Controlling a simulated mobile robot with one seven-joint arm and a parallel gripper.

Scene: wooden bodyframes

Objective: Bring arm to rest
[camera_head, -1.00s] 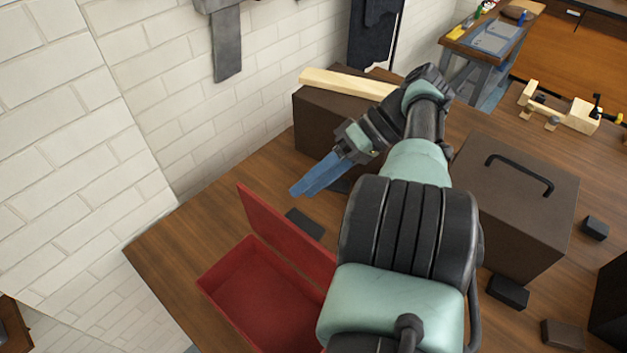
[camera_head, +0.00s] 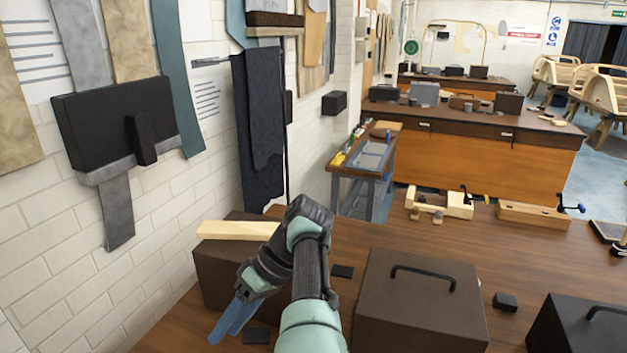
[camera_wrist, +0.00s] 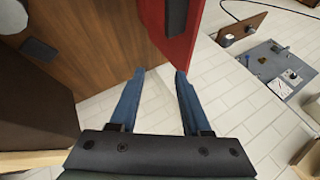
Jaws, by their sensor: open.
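My gripper (camera_head: 233,318) has two blue fingers and points down and to the left in the head view, in front of a brown box (camera_head: 213,277). In the wrist view the fingers (camera_wrist: 157,75) stand apart with nothing between them. Past the fingertips are the table edge, white brick surface and part of a red box (camera_wrist: 184,40). My arm rises from the bottom of the head view and bends at the wrist near the brown box.
A light wooden strip (camera_head: 238,230) lies on the brown box. A brown case with a handle (camera_head: 420,300) stands right of my arm, and a darker case (camera_head: 580,325) farther right. Small dark blocks (camera_head: 505,302) lie on the wooden table (camera_head: 385,238). A brick wall is at left.

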